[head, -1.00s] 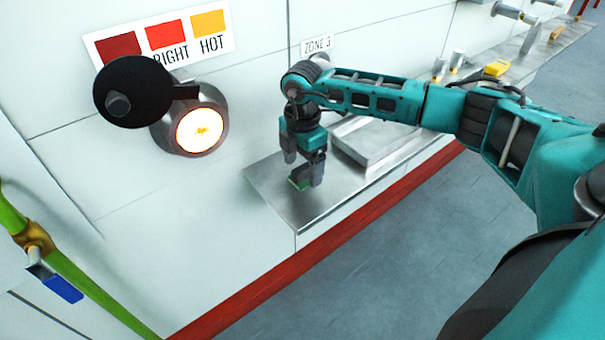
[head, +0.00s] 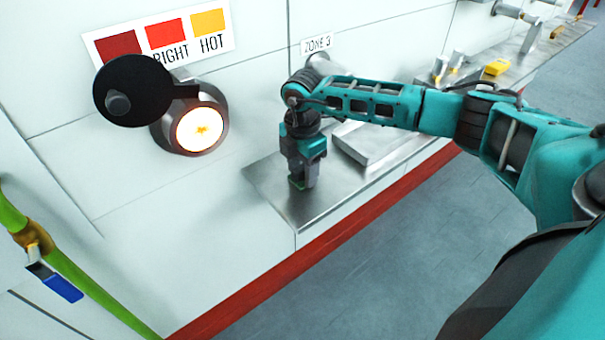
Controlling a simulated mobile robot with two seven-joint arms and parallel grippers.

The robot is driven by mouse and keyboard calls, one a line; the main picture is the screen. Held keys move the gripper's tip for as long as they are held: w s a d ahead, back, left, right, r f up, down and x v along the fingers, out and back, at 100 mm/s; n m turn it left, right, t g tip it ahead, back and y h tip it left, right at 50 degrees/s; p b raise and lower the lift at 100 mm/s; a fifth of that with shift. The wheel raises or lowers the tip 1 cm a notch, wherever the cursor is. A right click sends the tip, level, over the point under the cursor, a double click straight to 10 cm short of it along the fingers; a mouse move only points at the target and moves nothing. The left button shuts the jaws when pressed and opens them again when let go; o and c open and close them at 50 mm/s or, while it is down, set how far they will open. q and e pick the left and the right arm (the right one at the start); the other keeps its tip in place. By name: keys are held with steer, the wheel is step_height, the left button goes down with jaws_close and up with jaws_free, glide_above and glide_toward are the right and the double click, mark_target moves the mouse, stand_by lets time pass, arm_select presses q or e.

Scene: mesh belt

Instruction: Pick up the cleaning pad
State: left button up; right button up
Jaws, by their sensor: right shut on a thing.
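The cleaning pad (head: 297,183) is a small green piece low at the near left end of the steel shelf (head: 285,211). Only a thin green part of it shows between my fingers. My right gripper (head: 303,182) points down at the shelf and is shut on the pad. I cannot tell whether the pad still touches the shelf. My left gripper is not in view.
A metal tray (head: 365,158) lies on the shelf just right of my gripper. A glowing round port (head: 201,130) with a black cover (head: 133,92) is on the white wall. A green pipe with a blue-handled valve (head: 56,283) runs at left. Yellow items (head: 497,67) stand farther along.

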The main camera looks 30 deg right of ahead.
mark_target(302, 167)
steer(key=shift+r, duration=0.15)
steer(key=shift+c, duration=0.2)
step_height(302, 167, up, 20)
stand_by(0.4)
